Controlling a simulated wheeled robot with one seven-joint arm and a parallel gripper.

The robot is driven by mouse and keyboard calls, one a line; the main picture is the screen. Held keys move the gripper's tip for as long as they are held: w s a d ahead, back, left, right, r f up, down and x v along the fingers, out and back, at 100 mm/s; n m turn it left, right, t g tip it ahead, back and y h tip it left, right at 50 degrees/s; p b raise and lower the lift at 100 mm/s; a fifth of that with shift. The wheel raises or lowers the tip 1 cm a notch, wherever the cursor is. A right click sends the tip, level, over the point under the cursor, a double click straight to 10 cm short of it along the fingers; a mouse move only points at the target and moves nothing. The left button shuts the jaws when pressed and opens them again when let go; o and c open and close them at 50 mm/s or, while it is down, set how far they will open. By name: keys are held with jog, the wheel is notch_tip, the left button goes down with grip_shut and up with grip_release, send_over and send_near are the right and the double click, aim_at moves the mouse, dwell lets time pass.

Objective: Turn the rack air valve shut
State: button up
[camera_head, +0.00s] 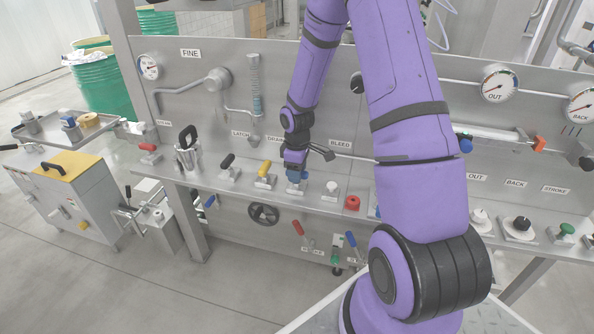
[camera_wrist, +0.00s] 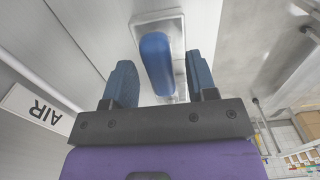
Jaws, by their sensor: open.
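The rack air valve has a rounded blue handle (camera_wrist: 156,60) on a pale rectangular plate (camera_wrist: 177,28), beside an AIR label (camera_wrist: 38,108) in the wrist view. My gripper (camera_wrist: 160,78) is open, with one blue-grey finger on each side of the handle and a visible gap at both sides. I cannot tell how far down the fingers reach along the handle. In the head view my gripper (camera_head: 296,166) points down over the rack's shelf, and it largely hides the air valve there.
A yellow-handled valve (camera_head: 265,170) stands close left of my gripper. A white knob (camera_head: 332,187) and a red knob (camera_head: 352,203) stand to its right. The upright rack panel (camera_head: 200,115) is close behind. A handwheel (camera_head: 264,214) sits below the shelf.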

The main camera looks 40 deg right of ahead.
jog(key=c, duration=0.9)
jog(key=shift+m, duration=0.3)
jog(key=m, duration=0.8)
jog(key=shift+m, duration=0.4)
jog(key=m, duration=0.4)
jog(key=shift+m, duration=2.2)
